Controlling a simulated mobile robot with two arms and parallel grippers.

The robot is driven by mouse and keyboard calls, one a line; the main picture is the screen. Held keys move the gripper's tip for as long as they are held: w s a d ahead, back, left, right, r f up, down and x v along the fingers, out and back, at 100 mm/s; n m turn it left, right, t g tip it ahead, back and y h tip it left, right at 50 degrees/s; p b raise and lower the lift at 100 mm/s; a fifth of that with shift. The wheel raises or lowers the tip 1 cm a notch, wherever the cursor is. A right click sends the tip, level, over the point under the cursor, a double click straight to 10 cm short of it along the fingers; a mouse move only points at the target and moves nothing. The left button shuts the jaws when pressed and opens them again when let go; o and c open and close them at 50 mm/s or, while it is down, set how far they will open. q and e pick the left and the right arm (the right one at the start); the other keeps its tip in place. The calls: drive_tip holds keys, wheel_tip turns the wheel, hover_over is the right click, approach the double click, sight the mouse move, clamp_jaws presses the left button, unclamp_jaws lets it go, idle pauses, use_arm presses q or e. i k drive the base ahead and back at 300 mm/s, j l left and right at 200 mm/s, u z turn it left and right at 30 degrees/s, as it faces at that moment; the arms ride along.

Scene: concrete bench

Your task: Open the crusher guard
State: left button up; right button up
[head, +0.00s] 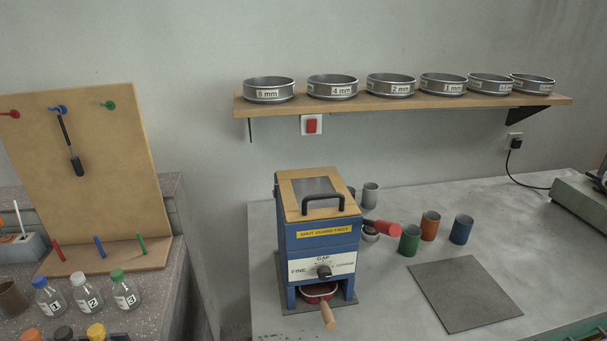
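The blue crusher (321,239) stands on the concrete bench. Its guard (292,198) is a tan-framed lid with a grey centre panel and a black bar handle (323,198) near its front edge. The guard lies down on the top of the crusher and looks shut. A yellow label below it appears to read "SHUT GUARD FIRST". Below that is a white panel with a black gap knob (323,272). A red pan with a wooden handle (328,317) sits in the bottom opening. Neither of my grippers is in view.
A red grip (382,228) sticks out right of the crusher. Green (410,240), orange (430,226) and blue cups (461,230) stand beyond it. A grey mat (464,293) lies at right. A shelf (420,104) of sieves hangs behind. Bottles (86,293) stand at left.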

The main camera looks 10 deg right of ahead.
sight(347, 207)
drive_tip(key=j+z, duration=0.7)
drive_tip(key=j, duration=0.25)
